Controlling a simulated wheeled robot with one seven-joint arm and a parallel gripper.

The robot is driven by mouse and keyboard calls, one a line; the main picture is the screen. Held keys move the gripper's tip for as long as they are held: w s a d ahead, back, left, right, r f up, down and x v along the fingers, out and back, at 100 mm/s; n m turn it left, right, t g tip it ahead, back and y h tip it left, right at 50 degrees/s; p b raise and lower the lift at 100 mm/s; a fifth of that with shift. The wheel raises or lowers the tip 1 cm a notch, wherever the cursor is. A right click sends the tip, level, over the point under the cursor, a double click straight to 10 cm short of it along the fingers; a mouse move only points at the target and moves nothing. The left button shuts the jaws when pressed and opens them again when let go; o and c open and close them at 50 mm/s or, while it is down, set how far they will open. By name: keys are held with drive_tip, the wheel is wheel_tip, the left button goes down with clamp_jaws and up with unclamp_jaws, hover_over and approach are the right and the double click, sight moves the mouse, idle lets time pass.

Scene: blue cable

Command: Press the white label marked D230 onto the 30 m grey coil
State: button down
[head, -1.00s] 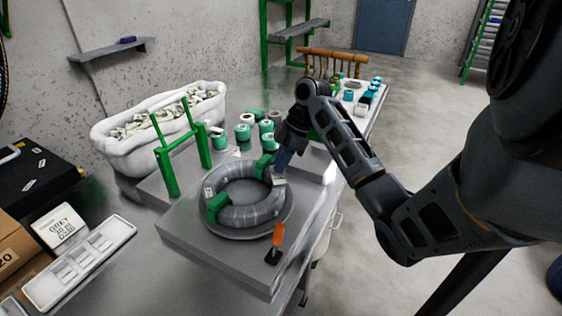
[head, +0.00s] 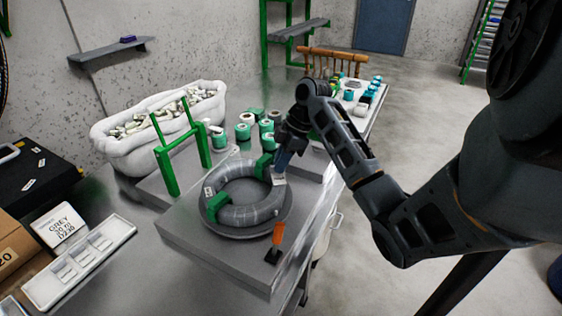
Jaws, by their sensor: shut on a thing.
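The grey coil (head: 246,214) lies flat on a round grey plate (head: 240,236) on a raised grey block. Two green clips (head: 217,206) grip the coil at its left and far right. A small white tag (head: 209,192) shows on the coil's left side. My gripper (head: 281,169) is at the coil's right side, pointing down and shut on a small white label (head: 279,179). The label is at the coil's right edge; I cannot tell whether it touches the coil. The print on the label is too small to read.
A green frame (head: 181,150) and several green spools (head: 243,132) are behind the coil. A card reading GREY 30 m D230 (head: 60,226) stands beside a white tray (head: 80,262).

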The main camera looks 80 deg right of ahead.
drive_tip(key=shift+f, duration=0.1)
drive_tip(key=c, duration=1.5)
unclamp_jaws()
drive_tip(key=o, duration=0.5)
drive_tip(key=shift+r+p, duration=2.8)
drive_tip(key=shift+r, duration=0.8)
